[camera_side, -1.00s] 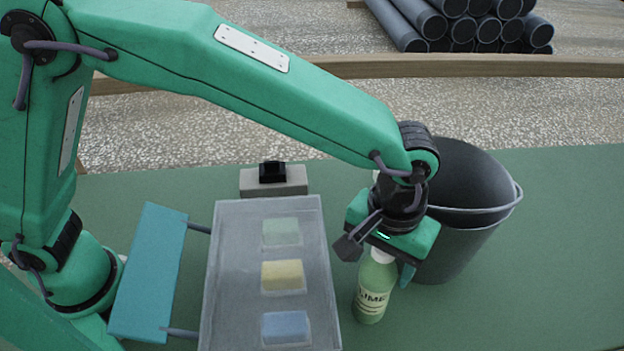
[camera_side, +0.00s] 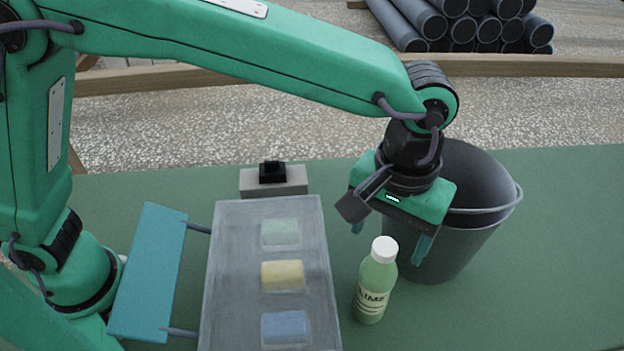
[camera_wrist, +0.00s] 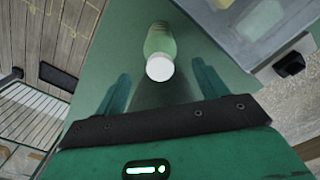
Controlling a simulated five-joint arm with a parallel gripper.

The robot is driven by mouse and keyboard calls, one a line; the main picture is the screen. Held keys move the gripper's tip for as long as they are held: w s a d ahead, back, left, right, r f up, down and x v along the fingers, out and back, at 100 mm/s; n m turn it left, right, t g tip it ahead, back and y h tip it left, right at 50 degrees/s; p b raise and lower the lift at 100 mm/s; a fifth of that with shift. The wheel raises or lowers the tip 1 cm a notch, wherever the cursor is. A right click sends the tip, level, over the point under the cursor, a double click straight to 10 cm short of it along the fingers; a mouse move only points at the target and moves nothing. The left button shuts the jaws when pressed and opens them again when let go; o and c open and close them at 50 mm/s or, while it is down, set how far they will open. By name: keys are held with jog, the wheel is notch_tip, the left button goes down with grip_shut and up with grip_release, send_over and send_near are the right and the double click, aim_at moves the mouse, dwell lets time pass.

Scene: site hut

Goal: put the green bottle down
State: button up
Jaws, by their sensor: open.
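The green bottle (camera_side: 376,283) with a white cap stands upright on the green table, between the grey tray and the bucket. Part of its label shows, reading "LIME". My gripper (camera_side: 390,240) is open and empty, above the bottle and apart from it. In the wrist view the bottle (camera_wrist: 159,50) lies ahead of the two spread fingers of my gripper (camera_wrist: 161,92), with nothing held between them.
A dark grey bucket (camera_side: 455,245) stands right behind the bottle, close to my gripper. A grey tray (camera_side: 232,215) with green, yellow and blue blocks lies left of the bottle. A small grey box with a black top (camera_side: 273,182) sits behind the tray. The table's right side is clear.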

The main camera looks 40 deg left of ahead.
jog(key=shift+r, duration=2.85)
jog(key=shift+a, duration=0.15)
jog(key=w+a+r+t+h, duration=0.1)
jog(key=a+r, duration=0.1)
jog(key=a, duration=0.8)
jog(key=a+r+t, duration=0.1)
jog(key=a+r, duration=0.1)
jog(key=a, duration=0.8)
jog(key=s+a+f+t, duration=0.1)
jog(key=s+a+f, duration=0.1)
jog(key=s+a, duration=0.3)
jog(key=s+a+f+m+t+y, duration=0.1)
jog(key=s+a, duration=0.4)
jog(key=a, duration=0.6)
jog(key=shift+a+f+t, duration=0.4)
jog(key=shift+f+t, duration=0.4)
jog(key=shift+f, duration=0.15)
